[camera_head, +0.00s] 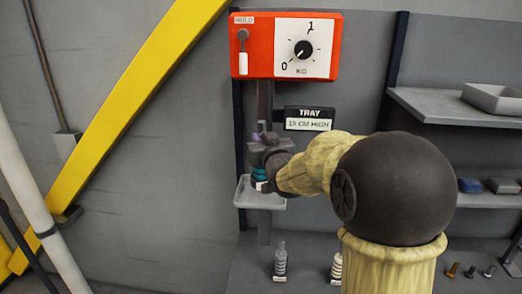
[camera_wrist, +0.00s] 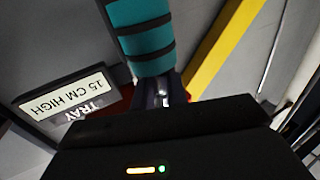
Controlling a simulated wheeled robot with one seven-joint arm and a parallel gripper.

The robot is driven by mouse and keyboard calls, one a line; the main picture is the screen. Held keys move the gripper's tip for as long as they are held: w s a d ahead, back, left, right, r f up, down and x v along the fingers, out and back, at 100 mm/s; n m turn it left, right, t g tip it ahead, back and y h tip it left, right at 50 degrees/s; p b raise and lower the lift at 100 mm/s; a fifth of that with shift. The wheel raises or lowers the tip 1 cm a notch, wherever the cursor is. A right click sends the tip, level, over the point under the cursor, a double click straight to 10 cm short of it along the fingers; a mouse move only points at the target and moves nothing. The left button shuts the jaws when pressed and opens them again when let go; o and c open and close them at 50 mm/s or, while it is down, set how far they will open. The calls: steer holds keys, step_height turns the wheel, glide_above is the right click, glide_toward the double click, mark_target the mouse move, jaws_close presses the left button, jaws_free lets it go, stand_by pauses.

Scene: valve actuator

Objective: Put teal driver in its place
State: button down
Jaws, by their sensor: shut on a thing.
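The teal driver (camera_wrist: 145,35) shows large in the wrist view as a teal cylinder with dark bands, just beyond my gripper's body. It also shows as a small teal piece (camera_head: 259,173) in the camera_head view, close above a small grey tray (camera_head: 245,199). My gripper (camera_head: 268,160) is shut on the driver, in front of the vertical post. My wrist hides part of it, and I cannot tell whether the driver touches the tray.
An orange box (camera_head: 258,66) with a 0-to-1 KG dial and a HOLD lever hangs above. A sign (camera_head: 308,119) reads TRAY 15 CM HIGH. Two springs (camera_head: 280,262) (camera_head: 336,268) stand below. Grey shelves (camera_head: 440,105) are at right; a yellow beam (camera_head: 130,85) is at left.

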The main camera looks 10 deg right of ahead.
mark_target(258, 177)
steer(key=shift+a+r, duration=0.1)
steer(key=shift+r, duration=0.05)
steer(key=f, duration=0.1)
steer(key=f+p, duration=0.1)
steer(key=shift+d+f, duration=0.2)
steer(key=shift+f, duration=0.5)
steer(key=shift+a+f, duration=0.15)
steer(key=shift+a, duration=0.05)
steer(key=shift+s+f, duration=0.1)
steer(key=c, duration=1.4)
jaws_free()
steer(key=shift+s, duration=0.1)
steer(key=shift+d+f, duration=0.1)
